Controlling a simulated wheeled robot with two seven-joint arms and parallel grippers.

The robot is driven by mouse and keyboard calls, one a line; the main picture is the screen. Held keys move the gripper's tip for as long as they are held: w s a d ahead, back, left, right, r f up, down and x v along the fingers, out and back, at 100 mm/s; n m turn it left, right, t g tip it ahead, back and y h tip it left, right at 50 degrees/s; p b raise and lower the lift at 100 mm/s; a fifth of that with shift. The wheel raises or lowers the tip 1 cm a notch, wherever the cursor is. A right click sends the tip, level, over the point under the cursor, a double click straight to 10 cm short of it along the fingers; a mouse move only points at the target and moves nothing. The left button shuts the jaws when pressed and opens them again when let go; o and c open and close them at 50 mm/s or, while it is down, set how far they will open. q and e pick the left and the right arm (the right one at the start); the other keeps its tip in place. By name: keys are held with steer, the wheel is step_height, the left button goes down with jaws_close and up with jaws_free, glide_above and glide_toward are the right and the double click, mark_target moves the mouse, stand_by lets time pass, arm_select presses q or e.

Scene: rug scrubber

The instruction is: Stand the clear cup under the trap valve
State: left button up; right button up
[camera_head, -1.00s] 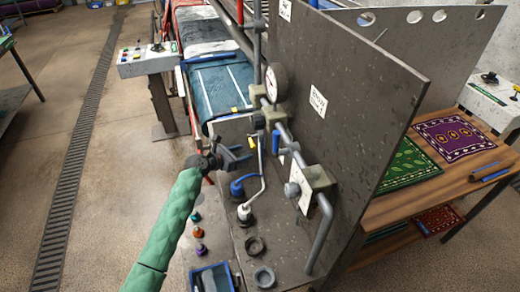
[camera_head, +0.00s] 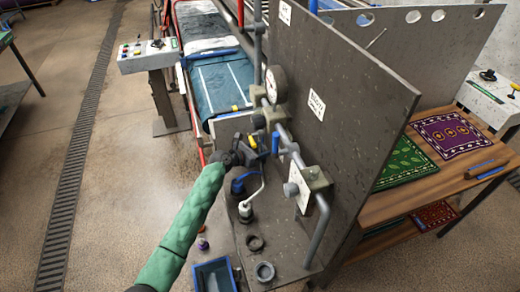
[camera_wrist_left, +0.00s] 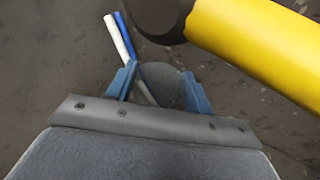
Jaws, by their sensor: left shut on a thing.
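My left gripper (camera_head: 255,147) is over the grey bench, close to the pipework on the upright panel. In the left wrist view its blue fingertips (camera_wrist_left: 158,88) are shut on a dim, see-through round thing, which looks like the clear cup (camera_wrist_left: 168,84). In the head view the cup cannot be made out. A yellow handle (camera_wrist_left: 255,40) with a dark end, probably the trap valve's, is large and close beyond the fingers, up and right. Whether the cup is under the valve outlet, I cannot tell. My right gripper is not in view.
The dark panel (camera_head: 350,110) stands right of my gripper, with a gauge (camera_head: 276,85) and grey pipes. A white-capped fitting (camera_head: 245,212), dark rings (camera_head: 265,272) and a blue tray (camera_head: 213,277) are nearer.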

arm_select(q)
steer(key=shift+d+f, duration=0.1)
steer(key=shift+f, duration=0.05)
steer(key=o, duration=1)
steer(key=shift+o, duration=0.2)
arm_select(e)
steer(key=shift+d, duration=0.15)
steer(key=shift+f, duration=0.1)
arm_select(q)
steer(key=shift+b+v, duration=0.4)
steer(key=shift+v, duration=0.85)
steer(key=b+v, duration=0.2)
steer(key=v, duration=0.6)
steer(key=shift+s, duration=0.1)
steer(key=shift+s+a+r, duration=0.35)
steer(key=shift+a+r, duration=0.05)
steer(key=shift+a, duration=0.2)
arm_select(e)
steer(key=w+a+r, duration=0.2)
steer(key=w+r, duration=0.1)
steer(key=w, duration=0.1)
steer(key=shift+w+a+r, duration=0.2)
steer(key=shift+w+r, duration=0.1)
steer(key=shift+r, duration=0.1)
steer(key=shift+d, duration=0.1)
